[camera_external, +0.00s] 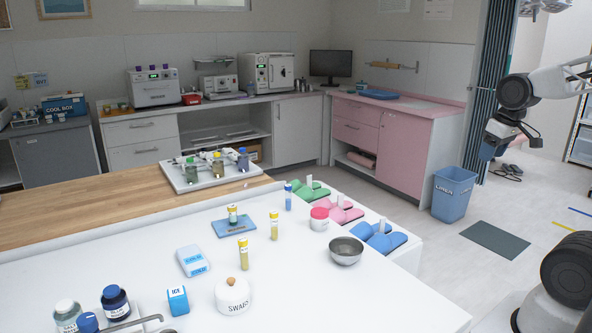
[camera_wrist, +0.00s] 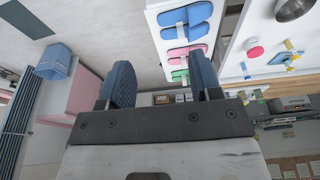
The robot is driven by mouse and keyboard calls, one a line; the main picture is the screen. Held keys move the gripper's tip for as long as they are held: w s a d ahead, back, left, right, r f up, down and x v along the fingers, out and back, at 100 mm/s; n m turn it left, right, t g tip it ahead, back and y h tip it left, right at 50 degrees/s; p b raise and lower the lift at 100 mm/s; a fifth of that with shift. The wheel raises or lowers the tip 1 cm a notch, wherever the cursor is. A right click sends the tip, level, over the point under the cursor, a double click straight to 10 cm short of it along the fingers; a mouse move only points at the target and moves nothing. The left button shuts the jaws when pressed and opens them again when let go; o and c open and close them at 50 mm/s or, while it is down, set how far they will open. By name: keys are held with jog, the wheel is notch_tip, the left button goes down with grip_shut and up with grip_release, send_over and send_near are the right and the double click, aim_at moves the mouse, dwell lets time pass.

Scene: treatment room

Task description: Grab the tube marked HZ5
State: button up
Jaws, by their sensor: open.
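Several small capped tubes are on the white table (camera_external: 390,300). Two yellow tubes stand upright, one at the middle (camera_external: 243,250) and one farther right (camera_external: 274,226). A blue tube (camera_external: 288,197) stands behind them. Another tube (camera_external: 233,214), with a yellowish cap, is on a blue pad (camera_external: 247,224). The markings are too small to read, so I cannot tell which is HZ5. My gripper (camera_external: 489,151) is raised right of the table, well apart from the tubes. In the wrist view my gripper (camera_wrist: 163,82) is open and empty, with tubes at the right.
A steel bowl (camera_external: 346,251), a red-lidded jar (camera_external: 319,219), a white SWABS pot (camera_external: 232,296), an ICE box (camera_external: 178,300) and dark bottles (camera_external: 116,303) share the table. Green, pink and blue slippers (camera_external: 385,238) lie along its right edge. A blue bin (camera_external: 453,193) stands on the floor.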

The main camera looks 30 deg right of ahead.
jog(key=w+a+f+m+g+y, duration=0.2)
jog(key=w+a+f+m+y, duration=0.15)
jog(key=w+a, duration=0.7)
jog(key=w+a+f+m+g+y, duration=0.2)
jog(key=w+a+m+y, duration=0.2)
jog(key=w+a, duration=0.6)
jog(key=m+y, duration=0.6)
jog(key=m, duration=0.3)
send_near(274, 226)
jog(key=shift+w+a+m, duration=0.25)
jog(key=shift+w+a, duration=0.05)
jog(key=shift+a, duration=0.35)
jog(key=shift+x, duration=1.3)
